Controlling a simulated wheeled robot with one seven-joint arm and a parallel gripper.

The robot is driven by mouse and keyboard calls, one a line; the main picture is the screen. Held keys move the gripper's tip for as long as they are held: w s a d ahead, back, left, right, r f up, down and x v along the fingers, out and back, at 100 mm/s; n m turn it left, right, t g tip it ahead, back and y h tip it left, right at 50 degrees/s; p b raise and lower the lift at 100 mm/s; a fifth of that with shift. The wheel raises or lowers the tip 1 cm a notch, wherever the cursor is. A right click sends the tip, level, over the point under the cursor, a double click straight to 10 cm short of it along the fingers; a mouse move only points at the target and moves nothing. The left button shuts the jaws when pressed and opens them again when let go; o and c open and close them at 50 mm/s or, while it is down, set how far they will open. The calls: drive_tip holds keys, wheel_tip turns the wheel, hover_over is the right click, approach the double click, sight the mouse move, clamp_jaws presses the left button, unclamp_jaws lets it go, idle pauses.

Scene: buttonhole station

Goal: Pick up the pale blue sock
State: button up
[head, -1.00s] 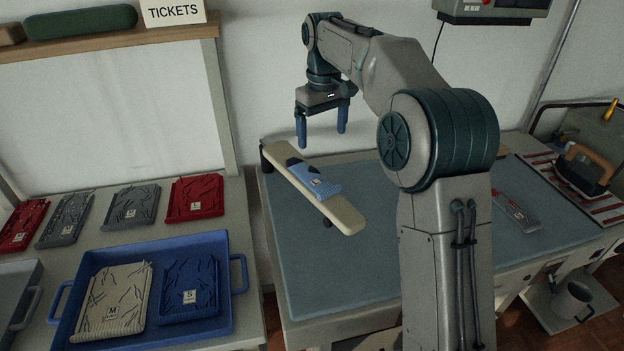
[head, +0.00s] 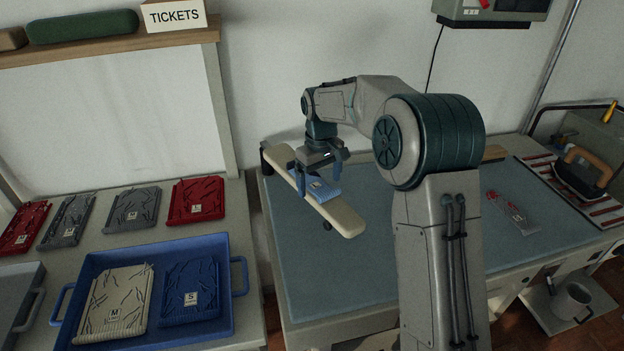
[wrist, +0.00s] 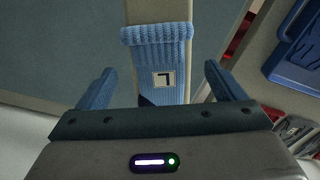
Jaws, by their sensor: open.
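The pale blue sock (head: 325,190) with dark patches lies on the narrow cream board (head: 345,219) above the blue-grey table mat. In the wrist view the sock (wrist: 171,52) shows its ribbed cuff and a small white label with a dark mark. My gripper (head: 320,186) is open, with its blue fingers down at the sock, one toward each side of the board. In the wrist view my gripper (wrist: 160,88) has a finger on either side of the sock, with gaps between. The sock's near part is hidden behind the gripper body.
A blue tray (head: 240,262) with a cream and a blue knit stands at left. Several red and grey knits (head: 131,209) lie behind it. An iron (head: 583,176) rests on a striped pad at far right. The mat (head: 330,285) is clear in front.

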drive_tip(key=shift+f, duration=0.1)
drive_tip(key=c, duration=1.1)
drive_tip(key=shift+o, duration=0.2)
